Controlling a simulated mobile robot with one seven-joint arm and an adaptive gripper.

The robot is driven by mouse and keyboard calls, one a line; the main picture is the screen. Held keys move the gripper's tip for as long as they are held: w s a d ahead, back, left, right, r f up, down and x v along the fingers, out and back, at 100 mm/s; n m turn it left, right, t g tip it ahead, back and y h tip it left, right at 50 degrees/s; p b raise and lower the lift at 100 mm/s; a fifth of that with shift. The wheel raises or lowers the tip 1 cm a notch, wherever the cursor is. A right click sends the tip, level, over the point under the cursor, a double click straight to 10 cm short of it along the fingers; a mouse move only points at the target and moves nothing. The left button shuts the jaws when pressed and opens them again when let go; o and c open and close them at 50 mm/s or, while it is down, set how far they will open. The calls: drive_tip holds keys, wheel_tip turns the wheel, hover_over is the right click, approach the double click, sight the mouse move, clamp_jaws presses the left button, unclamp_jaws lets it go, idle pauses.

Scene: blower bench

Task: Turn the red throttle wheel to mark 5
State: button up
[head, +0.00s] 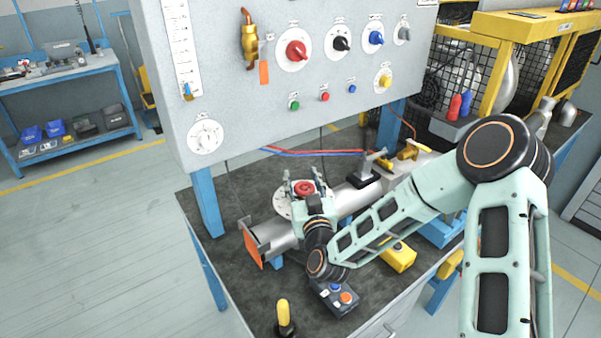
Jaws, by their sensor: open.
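The red throttle wheel (304,188) sits on a pale round plate (283,207) on the grey pipe (277,234) of the bench. My gripper (304,177) is open at the wheel, with one finger on each side of it in the picture. Whether the fingers touch its rim or are above it, I cannot tell. My gripper and wrist hide the near side of the wheel and part of the plate. The marks on the plate are too small to read, so the wheel's setting cannot be told.
A grey panel (240,110) with several knobs, including a red one (296,51), stands behind the bench (215,243). A black lever (366,177) and yellow valve handle (409,150) rise right of the wheel. A button box (335,298) and yellow-topped stick (284,315) stand in front.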

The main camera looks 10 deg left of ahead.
drive_tip(key=shift+x, duration=0.95)
drive_tip(key=shift+s, duration=0.1)
drive_tip(key=shift+a+f, duration=0.1)
drive_tip(key=c, duration=1.1)
